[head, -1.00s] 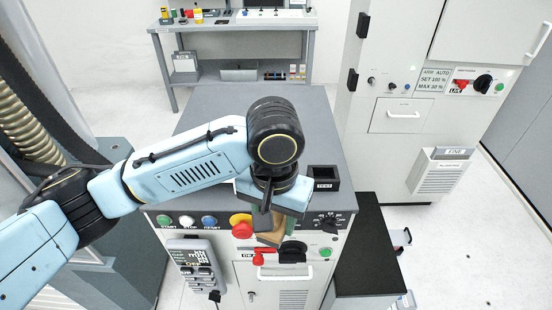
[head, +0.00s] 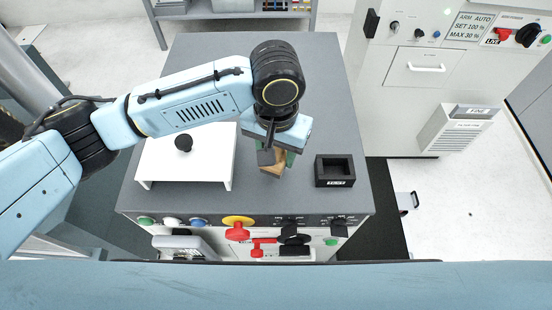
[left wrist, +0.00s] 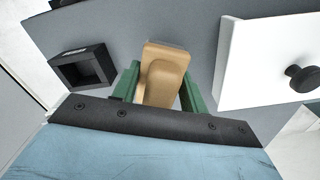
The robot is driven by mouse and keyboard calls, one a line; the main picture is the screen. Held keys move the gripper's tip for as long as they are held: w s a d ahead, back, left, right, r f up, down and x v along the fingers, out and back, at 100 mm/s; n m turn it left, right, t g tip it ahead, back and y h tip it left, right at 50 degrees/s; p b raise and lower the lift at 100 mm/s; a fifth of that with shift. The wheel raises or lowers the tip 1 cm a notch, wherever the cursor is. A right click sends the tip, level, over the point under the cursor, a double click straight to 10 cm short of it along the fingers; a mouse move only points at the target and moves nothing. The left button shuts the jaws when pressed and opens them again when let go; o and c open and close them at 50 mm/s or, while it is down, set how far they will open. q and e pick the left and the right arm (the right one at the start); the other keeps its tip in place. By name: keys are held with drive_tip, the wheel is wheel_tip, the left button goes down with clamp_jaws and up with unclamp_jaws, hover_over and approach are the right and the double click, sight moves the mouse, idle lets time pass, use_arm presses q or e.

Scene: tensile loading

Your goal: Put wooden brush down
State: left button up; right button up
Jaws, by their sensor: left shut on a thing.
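The wooden brush (head: 274,169) is tan and sits at the end of my left gripper (head: 275,158) in the head view. It is above the grey top of the machine (head: 270,195), between a white cover and a black tray. In the left wrist view the brush (left wrist: 164,72) lies between the two green fingers of my left gripper (left wrist: 158,92), which are shut on it. Whether its lower end touches the surface cannot be told. My right gripper is not in view.
A white cover with a black knob (head: 208,170) stands left of the brush. A small black tray (head: 334,181) is to its right. A red switch (head: 237,232) and buttons line the machine's front edge. Bare grey surface lies behind and in front of the brush.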

use_arm(q)
drive_tip(key=shift+f, duration=0.4)
drive_tip(key=shift+w+f, duration=0.15)
drive_tip(key=shift+f, duration=1.75)
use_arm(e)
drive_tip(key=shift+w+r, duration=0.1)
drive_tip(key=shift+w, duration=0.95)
use_arm(q)
drive_tip(key=shift+f, duration=0.1)
drive_tip(key=o, duration=0.9)
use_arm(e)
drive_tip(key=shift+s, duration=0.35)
